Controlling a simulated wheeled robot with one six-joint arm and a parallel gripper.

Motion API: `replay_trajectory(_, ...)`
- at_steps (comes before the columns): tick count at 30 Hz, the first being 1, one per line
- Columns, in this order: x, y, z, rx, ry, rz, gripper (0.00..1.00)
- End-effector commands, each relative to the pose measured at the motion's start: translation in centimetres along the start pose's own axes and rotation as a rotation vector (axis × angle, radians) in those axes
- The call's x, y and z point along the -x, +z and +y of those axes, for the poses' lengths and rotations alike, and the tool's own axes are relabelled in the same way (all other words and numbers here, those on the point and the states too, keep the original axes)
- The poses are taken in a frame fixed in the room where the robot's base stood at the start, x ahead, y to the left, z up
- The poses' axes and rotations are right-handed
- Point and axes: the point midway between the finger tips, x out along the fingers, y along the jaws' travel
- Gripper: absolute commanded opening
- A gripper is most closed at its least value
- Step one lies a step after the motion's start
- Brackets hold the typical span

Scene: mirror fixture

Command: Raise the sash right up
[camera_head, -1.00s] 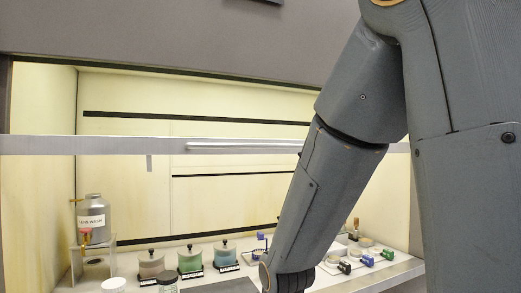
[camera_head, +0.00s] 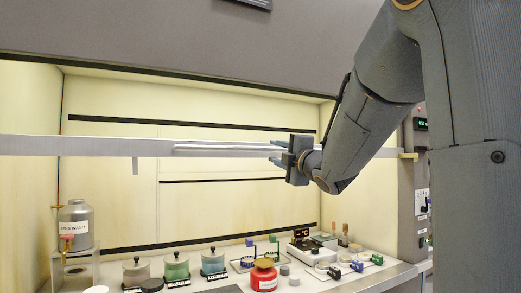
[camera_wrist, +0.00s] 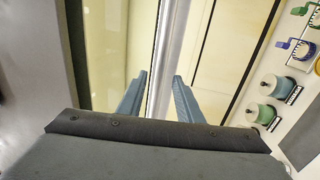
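The sash's lower edge is a grey metal rail (camera_head: 80,145) running level across the front of the lit hood, about halfway up the opening. A long silver handle bar (camera_head: 220,150) is fixed along it. My gripper (camera_head: 279,152) is at the right end of this handle, with its blue fingers above and below the bar. In the wrist view, the silver bar (camera_wrist: 166,60) passes between the two fingers (camera_wrist: 161,78). The fingers look spread, with a narrow gap beside the bar. Whether either finger touches it is unclear.
A control panel (camera_head: 421,200) is on the right post. The space below the rail is open.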

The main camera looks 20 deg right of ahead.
Motion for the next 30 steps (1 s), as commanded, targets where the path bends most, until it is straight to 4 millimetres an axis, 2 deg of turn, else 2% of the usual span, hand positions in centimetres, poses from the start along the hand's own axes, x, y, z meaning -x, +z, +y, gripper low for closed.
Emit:
replay_trajectory(3,-1.9,-0.1,0.1,-0.001,0.000,0.002,0.33)
replay_trajectory(9,-4.0,0.0,0.0,-0.002,-0.001,-0.001,0.33)
replay_trajectory(20,-4.6,0.0,0.0,-0.003,-0.001,-0.002,0.33)
replay_trajectory(21,-4.6,0.0,0.0,-0.003,-0.001,-0.002,0.31)
replay_trajectory(27,-4.6,0.0,0.0,-0.003,-0.001,-0.002,0.00)
replay_trajectory(30,-4.6,0.0,0.0,-0.003,-0.001,-0.002,0.00)
